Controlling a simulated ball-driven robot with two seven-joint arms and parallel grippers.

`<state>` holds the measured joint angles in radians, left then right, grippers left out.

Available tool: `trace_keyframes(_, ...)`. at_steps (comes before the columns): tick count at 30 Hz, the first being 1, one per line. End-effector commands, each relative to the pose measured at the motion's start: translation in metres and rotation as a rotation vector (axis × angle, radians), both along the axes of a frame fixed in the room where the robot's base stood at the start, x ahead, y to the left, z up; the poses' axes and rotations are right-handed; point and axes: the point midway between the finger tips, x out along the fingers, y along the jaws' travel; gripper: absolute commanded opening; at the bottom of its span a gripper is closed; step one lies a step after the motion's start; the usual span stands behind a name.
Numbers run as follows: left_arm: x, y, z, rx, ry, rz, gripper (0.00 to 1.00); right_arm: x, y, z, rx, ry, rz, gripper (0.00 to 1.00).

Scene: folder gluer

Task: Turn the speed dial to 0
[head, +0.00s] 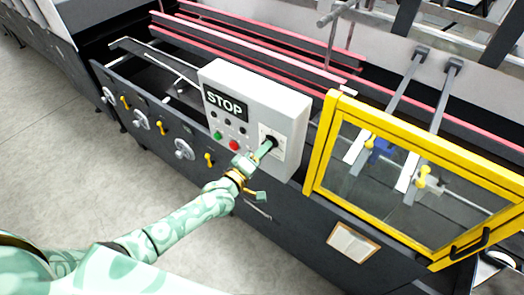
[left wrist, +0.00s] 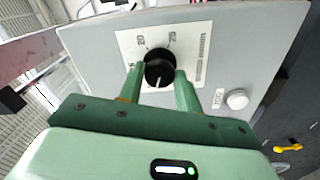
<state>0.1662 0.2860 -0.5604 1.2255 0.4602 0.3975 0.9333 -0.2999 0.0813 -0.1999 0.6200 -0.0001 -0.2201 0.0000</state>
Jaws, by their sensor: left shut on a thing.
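The speed dial (left wrist: 159,68) is a round black knob with a pale pointer line on a white scale plate (left wrist: 190,42). In the left wrist view the pointer faces down, toward my gripper's palm. Numbers show on the plate above the knob; others are hidden by the fingers. My left gripper (left wrist: 160,82) has one green finger on each side of the knob and is shut on it. In the head view my left gripper (head: 264,150) reaches the lower right of the grey control box (head: 288,102), and its fingers cover part of the dial. My right gripper is not in view.
The control box carries a black STOP sign (head: 225,103), a red button (head: 234,145) and a green button (head: 218,135). A yellow-framed clear guard (head: 318,150) stands just right of the box. Handwheels (head: 183,149) and yellow levers line the machine's front. The floor at left is clear.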

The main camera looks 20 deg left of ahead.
Motion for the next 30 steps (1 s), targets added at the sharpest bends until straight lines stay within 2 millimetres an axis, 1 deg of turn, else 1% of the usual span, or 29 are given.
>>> trace_keyframes(18,0.0,0.0,-0.001,-0.535,0.196,0.0,0.11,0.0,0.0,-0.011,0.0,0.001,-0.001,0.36)
trace_keyframes(24,0.0,0.0,-0.001,-0.67,0.245,0.0,0.11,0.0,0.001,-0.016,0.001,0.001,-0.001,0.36)
trace_keyframes(30,0.0,0.001,0.0,-0.761,0.279,0.001,0.11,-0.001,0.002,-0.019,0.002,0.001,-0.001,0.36)
